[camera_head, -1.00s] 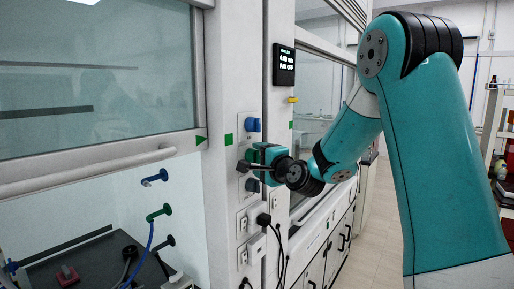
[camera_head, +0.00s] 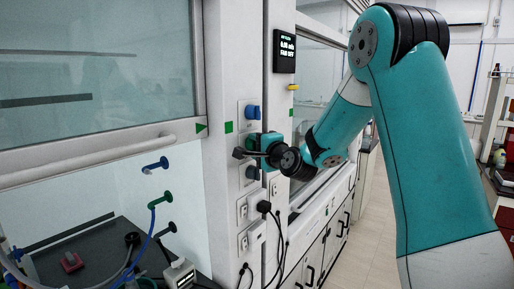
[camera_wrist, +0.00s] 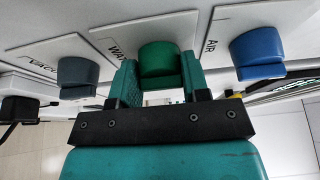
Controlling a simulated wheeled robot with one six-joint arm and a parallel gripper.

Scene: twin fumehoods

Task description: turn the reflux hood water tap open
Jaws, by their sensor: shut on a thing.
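The water tap is a green knob on a white plate marked with a partly covered "WAT…" label; in the wrist view the water tap knob (camera_wrist: 158,60) sits between the two teal fingers. My gripper (camera_wrist: 160,82) is shut on it, with a finger at each side. In the head view my gripper (camera_head: 264,143) reaches the hood's front post from the right, and my wrist hides most of the green knob there.
The blue air knob (camera_wrist: 257,50) is close on the right in the wrist view, and the grey vacuum knob (camera_wrist: 78,75) on the left. In the head view, sockets with a black plug (camera_head: 264,206) and cables are below. A small display (camera_head: 284,51) is above.

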